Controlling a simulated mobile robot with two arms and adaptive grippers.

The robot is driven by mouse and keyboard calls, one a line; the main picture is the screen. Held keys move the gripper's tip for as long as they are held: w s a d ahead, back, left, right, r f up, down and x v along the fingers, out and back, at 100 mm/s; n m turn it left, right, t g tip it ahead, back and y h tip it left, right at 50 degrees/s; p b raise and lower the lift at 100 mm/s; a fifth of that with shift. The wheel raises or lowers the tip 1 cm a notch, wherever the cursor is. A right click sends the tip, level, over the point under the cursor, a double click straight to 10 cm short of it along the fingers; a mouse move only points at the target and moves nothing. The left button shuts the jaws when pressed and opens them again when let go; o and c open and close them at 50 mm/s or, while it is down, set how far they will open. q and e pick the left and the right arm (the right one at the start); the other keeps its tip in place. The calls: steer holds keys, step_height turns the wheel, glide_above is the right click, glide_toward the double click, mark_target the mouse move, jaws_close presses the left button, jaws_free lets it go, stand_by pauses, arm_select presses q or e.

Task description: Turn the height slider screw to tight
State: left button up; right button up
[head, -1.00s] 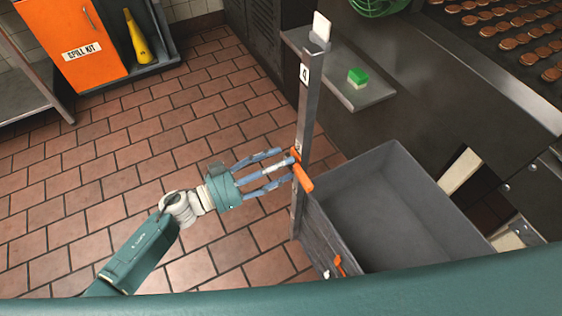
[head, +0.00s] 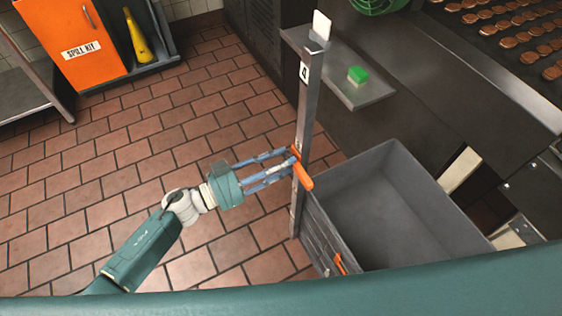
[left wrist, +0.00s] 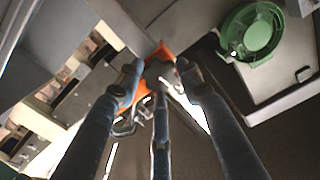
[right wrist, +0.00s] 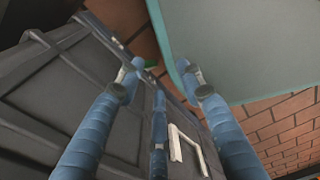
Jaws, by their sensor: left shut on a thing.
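The height slider screw has an orange handle (head: 303,174) on the upright metal post (head: 306,110) in the head view. The post bears a "4" label and stands at the left side of the grey bin. My left gripper (head: 294,162) reaches in from the left and is shut on the orange handle. In the left wrist view the orange handle (left wrist: 160,58) shows between the blue fingertips, partly hidden by them. My right gripper (right wrist: 165,75) shows only in its own wrist view, with its fingers spread apart and nothing between them.
The grey bin (head: 350,172) stands right of the post, with a second orange handle (head: 341,264) low on its side. A conveyor of brown rounds is at upper right. Tiled floor on the left is open.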

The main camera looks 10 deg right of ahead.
arm_select(q)
steer(key=shift+r+m, duration=0.1)
steer(key=shift+m, duration=1.2)
steer(key=o, duration=1.1)
steer(key=shift+o, duration=0.2)
steer(key=v, duration=1.2)
steer(key=shift+s, duration=0.1)
